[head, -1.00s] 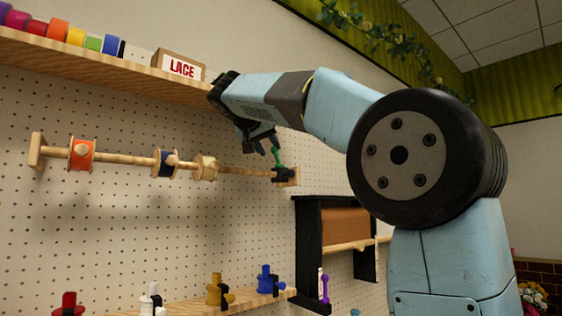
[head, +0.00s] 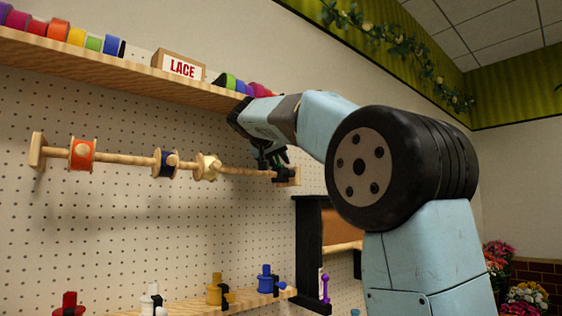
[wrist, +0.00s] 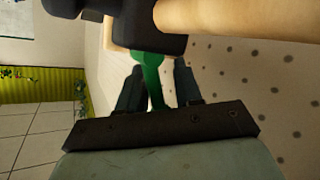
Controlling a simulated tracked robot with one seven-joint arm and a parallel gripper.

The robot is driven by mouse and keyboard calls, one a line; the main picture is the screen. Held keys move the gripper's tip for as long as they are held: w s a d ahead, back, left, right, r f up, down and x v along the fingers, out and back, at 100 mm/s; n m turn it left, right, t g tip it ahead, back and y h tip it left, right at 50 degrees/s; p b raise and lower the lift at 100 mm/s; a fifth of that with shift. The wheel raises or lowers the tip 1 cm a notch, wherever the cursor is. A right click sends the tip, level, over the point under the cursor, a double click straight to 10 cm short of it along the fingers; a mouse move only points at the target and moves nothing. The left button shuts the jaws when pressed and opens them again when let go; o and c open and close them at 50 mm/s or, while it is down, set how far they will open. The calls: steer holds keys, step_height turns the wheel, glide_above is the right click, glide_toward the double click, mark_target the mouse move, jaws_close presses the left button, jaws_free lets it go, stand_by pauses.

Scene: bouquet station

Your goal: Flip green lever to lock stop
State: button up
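The stop also shows in the head view (head: 283,174), at the right end of the wooden rod (head: 245,171). My gripper (wrist: 158,74) is at the lever, with one dark finger on each side of it. The fingers are apart, and a gap shows between the lever and the right finger. In the head view my gripper covers most of the lever.
The rod carries an orange spool (head: 82,154), a navy spool (head: 164,163) and a cream spool (head: 207,166). A black paper-roll holder (head: 308,245) is below right.

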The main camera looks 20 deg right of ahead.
jaws_close()
steer(key=shift+r, duration=0.1)
stand_by(0.4)
